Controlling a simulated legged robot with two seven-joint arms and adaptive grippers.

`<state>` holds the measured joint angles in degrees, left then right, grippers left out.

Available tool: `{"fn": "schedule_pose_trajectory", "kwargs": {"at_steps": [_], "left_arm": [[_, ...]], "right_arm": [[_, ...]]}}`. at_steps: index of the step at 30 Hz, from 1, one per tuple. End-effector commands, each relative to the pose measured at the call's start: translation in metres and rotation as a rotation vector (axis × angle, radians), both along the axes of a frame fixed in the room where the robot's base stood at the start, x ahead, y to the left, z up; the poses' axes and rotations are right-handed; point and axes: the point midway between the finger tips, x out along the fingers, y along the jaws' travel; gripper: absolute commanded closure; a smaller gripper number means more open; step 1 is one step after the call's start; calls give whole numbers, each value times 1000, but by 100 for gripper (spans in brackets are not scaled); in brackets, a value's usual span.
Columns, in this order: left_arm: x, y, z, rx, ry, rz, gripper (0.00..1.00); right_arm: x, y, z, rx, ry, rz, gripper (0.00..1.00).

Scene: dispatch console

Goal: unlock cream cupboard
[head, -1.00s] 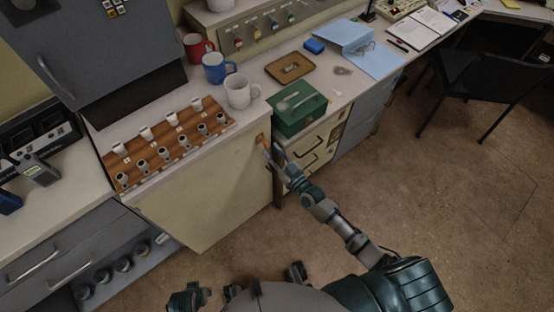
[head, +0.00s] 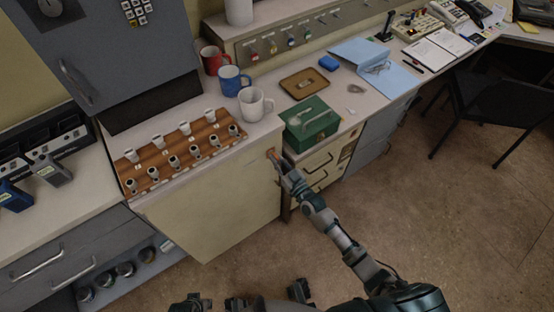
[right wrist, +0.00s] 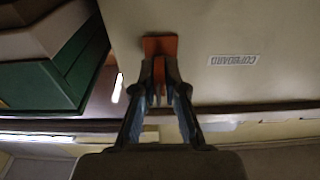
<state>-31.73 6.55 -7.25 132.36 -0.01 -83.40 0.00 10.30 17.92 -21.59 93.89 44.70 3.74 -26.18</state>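The cream cupboard (head: 225,205) stands under the left end of the counter. An orange lock plate (right wrist: 160,45) sits near the top right corner of its front, beside an upside-down CUPBOARD label (right wrist: 233,60) in the right wrist view. My right gripper (head: 278,160) is at this plate. In the right wrist view its fingers (right wrist: 160,75) close around a narrow orange piece, seemingly a key, that meets the plate. How deep it sits and whether it has turned cannot be told. The cupboard front looks closed.
A wooden board (head: 180,158) with several grey-white pegs lies on the counter above the cupboard. Mugs, a green box (head: 310,124) and a brown tray (head: 303,83) stand behind and to the right. Drawers (head: 318,166) adjoin the cupboard's right side. The floor at right is open up to a black chair (head: 500,105).

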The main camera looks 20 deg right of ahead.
Motion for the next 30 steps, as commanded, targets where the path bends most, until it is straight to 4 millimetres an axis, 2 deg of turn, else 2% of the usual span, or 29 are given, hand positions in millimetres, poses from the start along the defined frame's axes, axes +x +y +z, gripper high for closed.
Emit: {"fn": "schedule_pose_trajectory", "kwargs": {"at_steps": [10, 16, 26, 30], "left_arm": [[-1, 0, 0, 1, 1, -4, 60], [1, 0, 8, 1, -5, -4, 60], [1, 0, 8, 1, -5, -2, 60], [3, 0, 15, 1, -10, -2, 60]], "right_arm": [[1, -1, 1, 15, 4, -3, 100], [2, 1, 2, 231, 81, -3, 100], [3, 1, 1, 278, 98, -3, 100], [4, 2, 4, 424, 150, -4, 100]]}}
